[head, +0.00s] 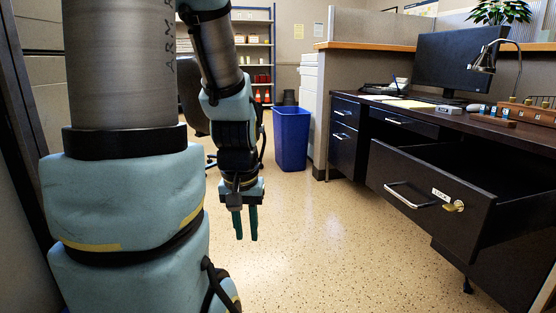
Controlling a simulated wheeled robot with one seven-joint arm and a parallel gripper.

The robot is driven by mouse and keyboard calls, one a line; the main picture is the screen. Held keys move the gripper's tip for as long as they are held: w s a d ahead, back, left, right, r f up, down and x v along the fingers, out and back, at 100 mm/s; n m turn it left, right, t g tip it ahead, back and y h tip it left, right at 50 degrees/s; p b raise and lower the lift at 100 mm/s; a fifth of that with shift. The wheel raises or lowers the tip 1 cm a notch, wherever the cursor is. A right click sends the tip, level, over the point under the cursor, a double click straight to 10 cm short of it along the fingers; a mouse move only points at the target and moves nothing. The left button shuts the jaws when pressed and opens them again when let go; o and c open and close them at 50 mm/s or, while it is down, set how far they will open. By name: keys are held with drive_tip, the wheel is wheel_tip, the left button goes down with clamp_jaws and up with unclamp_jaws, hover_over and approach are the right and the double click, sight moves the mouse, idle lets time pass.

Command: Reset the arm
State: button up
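My arm hangs down at the left of the head view, with light blue covers and a grey column. My gripper (246,224) points straight down above the speckled floor. Its two dark teal fingers look slightly apart, with a thin gap between them. Nothing shows between the fingers. My gripper is clear of the desk and the drawer, to their left.
An open desk drawer (425,200) with a labelled front and a key in its lock juts out at the right. A blue bin (292,139) stands behind my gripper. A desk (470,115) holds a monitor and lamp. The middle floor (310,245) is clear.

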wheel_tip(320, 180, up, 34)
drive_tip(key=p, duration=3.2)
